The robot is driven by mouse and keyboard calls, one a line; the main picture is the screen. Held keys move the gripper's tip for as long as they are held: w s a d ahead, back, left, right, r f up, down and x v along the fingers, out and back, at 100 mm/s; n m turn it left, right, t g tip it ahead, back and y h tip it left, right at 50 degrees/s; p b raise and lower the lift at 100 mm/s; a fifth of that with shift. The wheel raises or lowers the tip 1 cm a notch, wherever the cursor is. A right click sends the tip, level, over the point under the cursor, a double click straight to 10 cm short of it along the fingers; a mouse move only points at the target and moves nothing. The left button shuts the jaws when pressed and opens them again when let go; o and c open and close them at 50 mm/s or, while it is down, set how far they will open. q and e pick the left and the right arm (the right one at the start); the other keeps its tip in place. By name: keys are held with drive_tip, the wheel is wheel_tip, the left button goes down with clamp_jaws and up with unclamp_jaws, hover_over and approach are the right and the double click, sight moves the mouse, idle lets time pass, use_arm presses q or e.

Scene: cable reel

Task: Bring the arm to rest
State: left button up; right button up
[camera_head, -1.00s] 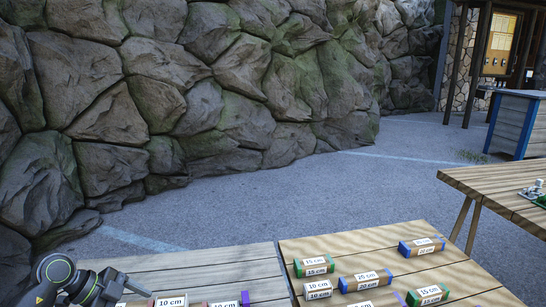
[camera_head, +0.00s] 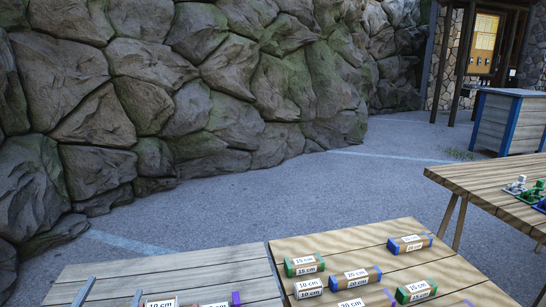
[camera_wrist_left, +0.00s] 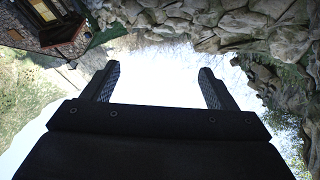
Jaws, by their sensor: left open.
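My left gripper (camera_head: 111,293) shows at the bottom left of the head view, only its two finger tips rising over the front of the left wooden table (camera_head: 190,270). The fingers are apart with nothing between them. In the left wrist view the left gripper (camera_wrist_left: 152,85) also stands open and empty, with bright sky between its fingers. The rest of the left arm is out of the head view. My right gripper does not show.
Several labelled blocks, such as a green-ended one (camera_head: 304,265) and a blue-ended one (camera_head: 410,244), lie on the right wooden table (camera_head: 350,242). Another table (camera_head: 490,183) stands at the right. A rock wall (camera_head: 150,100) rises behind clear pavement (camera_head: 290,195).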

use_arm(q)
drive_tip(key=s+a+f+n+g+y, duration=0.5)
drive_tip(key=s+f+n+y, duration=0.1)
drive_tip(key=f+y, duration=0.15)
drive_tip(key=s+d+f+g+h, duration=0.25)
drive_tip(key=s+f+g, duration=0.4)
drive_tip(key=s, duration=0.35)
drive_tip(key=s+d+f+g+h, duration=0.2)
drive_tip(key=s+d+f+g, duration=0.2)
drive_tip(key=s+f+g, duration=0.5)
wheel_tip(320, 180, down, 19)
drive_tip(key=s+a+t+p, duration=0.1)
drive_tip(key=s+t+p, duration=0.1)
drive_tip(key=p, duration=0.1)
drive_tip(key=s+d+f+g+p, duration=0.1)
drive_tip(key=s+f+p, duration=0.1)
drive_tip(key=s+f, duration=1.3)
drive_tip(key=shift+s+f+m+g+h, duration=0.15)
drive_tip(key=shift+m+g+h, duration=0.15)
drive_tip(key=shift+g, duration=0.05)
